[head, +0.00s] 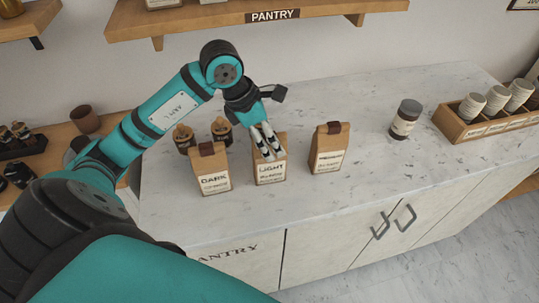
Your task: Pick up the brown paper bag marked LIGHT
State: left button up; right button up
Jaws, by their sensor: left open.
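The brown paper bag marked LIGHT (270,174) stands upright on the marble counter, between two similar bags. My left gripper (267,152) is at the top of this bag, pointing down, with its fingers open and in front of the bag's upper part. The fingers hide much of the bag's top. Whether they touch the bag I cannot tell. My right gripper is not in view.
The bag marked DARK (212,172) stands close on the left and the bag marked MEDIUM (329,150) on the right. Small jars (184,138) stand behind DARK. A dark jar (405,119) and a wooden cup box (490,121) are farther right.

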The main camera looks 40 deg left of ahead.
aim_at(264, 173)
pick_arm(q)
jog(key=p+x, duration=0.1)
jog(key=x, duration=0.2)
jog(key=shift+w+d+f, duration=0.1)
jog(key=shift+d+f, duration=0.05)
jog(key=shift+f, duration=0.15)
jog(key=shift+w+f, duration=0.15)
jog(key=shift+f, duration=0.25)
jog(key=shift+c, duration=0.3)
jog(key=c, duration=1.4)
jog(key=shift+r, duration=0.15)
jog(key=shift+c, duration=0.2)
